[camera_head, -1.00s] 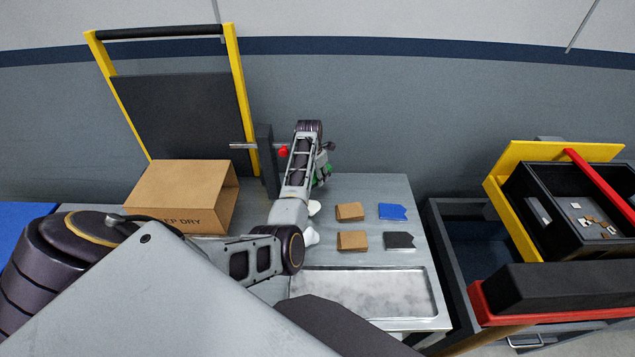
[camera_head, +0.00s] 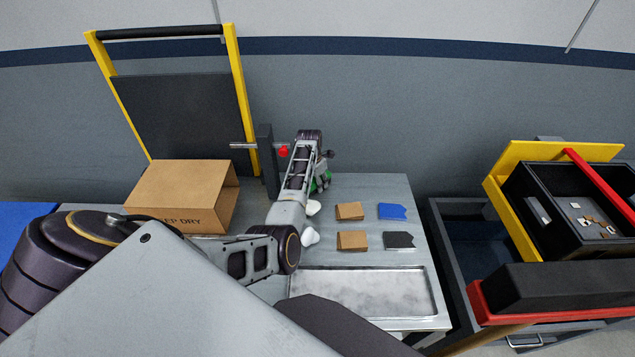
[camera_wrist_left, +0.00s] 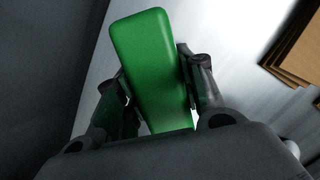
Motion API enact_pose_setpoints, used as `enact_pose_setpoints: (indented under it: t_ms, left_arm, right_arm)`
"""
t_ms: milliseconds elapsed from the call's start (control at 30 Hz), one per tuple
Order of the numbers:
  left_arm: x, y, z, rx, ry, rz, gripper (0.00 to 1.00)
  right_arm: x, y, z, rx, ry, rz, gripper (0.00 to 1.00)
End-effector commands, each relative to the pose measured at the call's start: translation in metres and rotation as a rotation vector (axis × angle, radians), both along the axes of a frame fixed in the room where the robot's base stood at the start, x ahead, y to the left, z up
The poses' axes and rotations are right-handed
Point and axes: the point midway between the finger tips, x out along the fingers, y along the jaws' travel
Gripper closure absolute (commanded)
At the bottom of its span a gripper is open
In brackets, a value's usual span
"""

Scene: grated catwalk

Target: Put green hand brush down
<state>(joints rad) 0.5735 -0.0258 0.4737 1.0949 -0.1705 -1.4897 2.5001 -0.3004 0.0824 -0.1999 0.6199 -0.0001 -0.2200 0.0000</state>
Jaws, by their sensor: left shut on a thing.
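The green hand brush (camera_wrist_left: 152,68) is between the two fingers of my left gripper (camera_wrist_left: 160,95) in the left wrist view, and the gripper is shut on it. In the head view only a small bit of the green brush (camera_head: 316,185) shows behind my left wrist. My left gripper (camera_head: 322,178) is over the back part of the grey table (camera_head: 375,187), mostly hidden by my own arm. I cannot tell whether the brush touches the tabletop. My right gripper is not in view.
Brown packets (camera_head: 351,211), a blue packet (camera_head: 392,211) and a dark packet (camera_head: 399,240) lie right of the gripper. A metal tray (camera_head: 365,292) is at the front. A cardboard box (camera_head: 182,196) stands left. A post with a red knob (camera_head: 283,152) is close by.

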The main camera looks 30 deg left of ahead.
Motion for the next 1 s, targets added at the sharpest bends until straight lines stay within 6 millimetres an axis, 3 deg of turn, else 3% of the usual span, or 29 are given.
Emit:
enact_pose_setpoints:
  t_ms: [633,667,833,1000]
  left_arm:
    - [-0.002,-0.001,-0.014,-0.002,0.006,-0.001,1.0]
    - [-0.002,-0.001,-0.015,-0.003,0.006,-0.001,0.6]
    - [-0.004,-0.002,-0.017,-0.004,0.01,-0.001,0.4]
    - [-0.004,-0.002,-0.017,-0.004,0.011,-0.001,0.4]
  right_arm:
    - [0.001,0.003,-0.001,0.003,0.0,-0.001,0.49]
    - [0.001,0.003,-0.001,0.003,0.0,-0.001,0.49]
    - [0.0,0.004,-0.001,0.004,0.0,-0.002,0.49]
    - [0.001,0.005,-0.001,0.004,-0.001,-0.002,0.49]
